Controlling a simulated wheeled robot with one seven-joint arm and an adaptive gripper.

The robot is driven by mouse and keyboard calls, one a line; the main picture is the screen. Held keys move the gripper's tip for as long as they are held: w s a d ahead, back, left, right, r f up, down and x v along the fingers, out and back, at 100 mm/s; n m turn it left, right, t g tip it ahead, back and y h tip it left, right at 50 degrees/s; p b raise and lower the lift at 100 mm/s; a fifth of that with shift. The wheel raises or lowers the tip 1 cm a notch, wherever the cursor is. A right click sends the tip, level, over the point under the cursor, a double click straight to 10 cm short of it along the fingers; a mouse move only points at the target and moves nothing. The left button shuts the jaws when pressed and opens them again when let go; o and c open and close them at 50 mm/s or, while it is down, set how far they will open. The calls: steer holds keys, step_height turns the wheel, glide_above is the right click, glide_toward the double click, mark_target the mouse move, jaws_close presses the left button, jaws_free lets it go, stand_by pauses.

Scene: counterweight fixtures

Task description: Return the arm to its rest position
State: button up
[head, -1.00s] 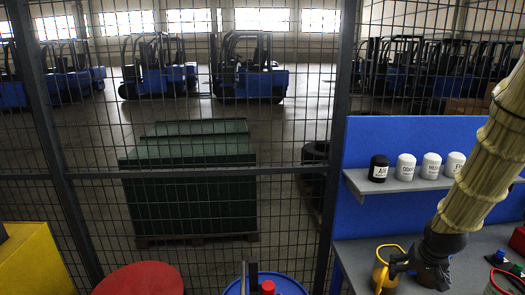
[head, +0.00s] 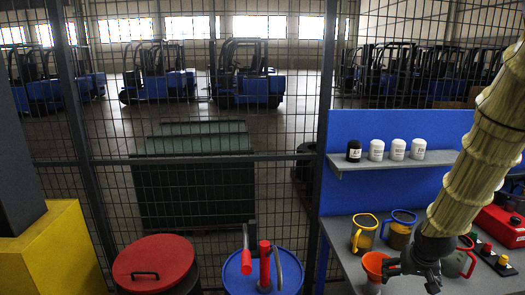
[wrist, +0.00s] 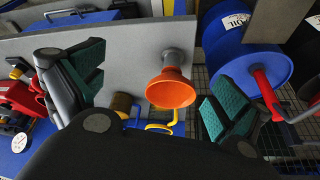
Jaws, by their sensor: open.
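My gripper (head: 408,272) is open at the end of my cream-sleeved arm, over the front part of the grey bench (head: 350,228) in the head view. An orange funnel (head: 375,262) is just left of it. In the wrist view, my gripper's two green-padded fingers (wrist: 155,92) are spread wide. The orange funnel (wrist: 171,88) shows in the gap between them, with clear space on both sides. Nothing is held. Whether the funnel stands on the bench or in something is unclear.
Yellow-rimmed (head: 364,234) and blue-rimmed (head: 399,230) jugs stand behind my gripper; a red-handled jug (head: 459,262) is to its right. Several canisters line a shelf (head: 400,163). Red (head: 153,262) and blue (head: 240,275) drums stand left of the bench. Wire fencing is behind.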

steer(key=s+a+f+n+g+b, duration=0.1)
steer(key=s+a+f, duration=0.25)
steer(key=f, duration=0.45)
steer(key=s+a+f+b, duration=0.1)
steer(key=s+a+f, duration=0.25)
steer(key=f, duration=0.45)
steer(key=s+a+f+n+g+b, duration=0.1)
steer(key=s+a+f, duration=0.2)
steer(key=s+f, duration=0.3)
steer(key=s+a+f+b, duration=0.1)
steer(key=s+a+f, duration=0.1)
steer(key=s+f, duration=0.3)
steer(key=s+a+f+g+y+b, duration=0.1)
steer(key=s+a+f, duration=0.2)
steer(key=s+f, duration=0.3)
steer(key=s+a+f+n+g+b, duration=0.1)
steer(key=s+a+f, duration=0.1)
steer(key=s+f, duration=0.3)
steer(key=s, duration=0.4)
steer(key=shift+a+f, duration=0.35)
